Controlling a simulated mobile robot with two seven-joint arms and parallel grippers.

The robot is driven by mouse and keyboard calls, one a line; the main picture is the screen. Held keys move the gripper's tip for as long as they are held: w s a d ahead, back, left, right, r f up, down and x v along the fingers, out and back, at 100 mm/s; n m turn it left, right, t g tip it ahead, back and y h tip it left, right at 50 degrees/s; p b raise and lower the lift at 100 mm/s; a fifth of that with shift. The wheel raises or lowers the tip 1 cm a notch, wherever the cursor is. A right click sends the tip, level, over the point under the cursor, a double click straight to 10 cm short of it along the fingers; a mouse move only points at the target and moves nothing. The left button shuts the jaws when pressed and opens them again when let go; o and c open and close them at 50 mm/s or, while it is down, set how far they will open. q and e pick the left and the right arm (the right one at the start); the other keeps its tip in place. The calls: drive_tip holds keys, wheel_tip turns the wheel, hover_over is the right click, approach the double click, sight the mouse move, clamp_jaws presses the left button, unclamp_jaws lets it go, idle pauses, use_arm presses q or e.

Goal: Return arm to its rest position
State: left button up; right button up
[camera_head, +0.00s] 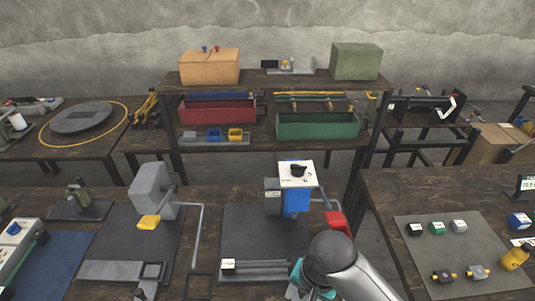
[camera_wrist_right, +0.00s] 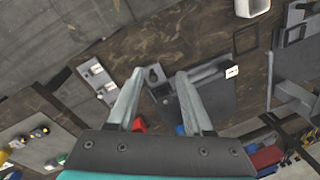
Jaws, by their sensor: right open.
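My right arm (camera_head: 360,278) comes in at the bottom of the head view, right of the middle. Its teal hand is partly cut off by the bottom edge, in front of the rivet press with a blue body (camera_head: 297,201) and a white dial plate (camera_head: 306,178). In the right wrist view, the two fingers of my right gripper (camera_wrist_right: 158,90) stand apart with nothing between them. Dark mats and table parts lie beyond the fingers. My left gripper is not visible in the head view.
A grey press with a yellow pad (camera_head: 149,222) stands left of the blue one. A red handle (camera_head: 338,221) is close to my right arm. On the right table, a grey mat (camera_head: 410,262) carries small coloured blocks. A shelf with red (camera_head: 217,113) and green (camera_head: 318,126) bins stands behind.

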drive_tip(key=s+d+r+n+t+h, duration=0.1)
drive_tip(key=s+d+r+n+t, duration=0.25)
drive_tip(key=s+d+n, duration=0.5)
drive_tip(key=s+f+g+b, duration=0.3)
drive_tip(key=f+b, duration=0.9)
drive_tip(key=f, duration=2.2)
use_arm(q)
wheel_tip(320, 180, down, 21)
drive_tip(key=b, duration=0.9)
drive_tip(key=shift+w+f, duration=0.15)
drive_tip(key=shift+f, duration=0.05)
use_arm(e)
drive_tip(key=s+d+f, duration=0.1)
drive_tip(key=s+f, duration=0.7)
drive_tip(key=f, duration=0.3)
drive_tip(key=s+d+f, duration=0.2)
drive_tip(key=s+f, duration=0.6)
drive_tip(key=f, duration=0.4)
drive_tip(key=shift+m, duration=0.35)
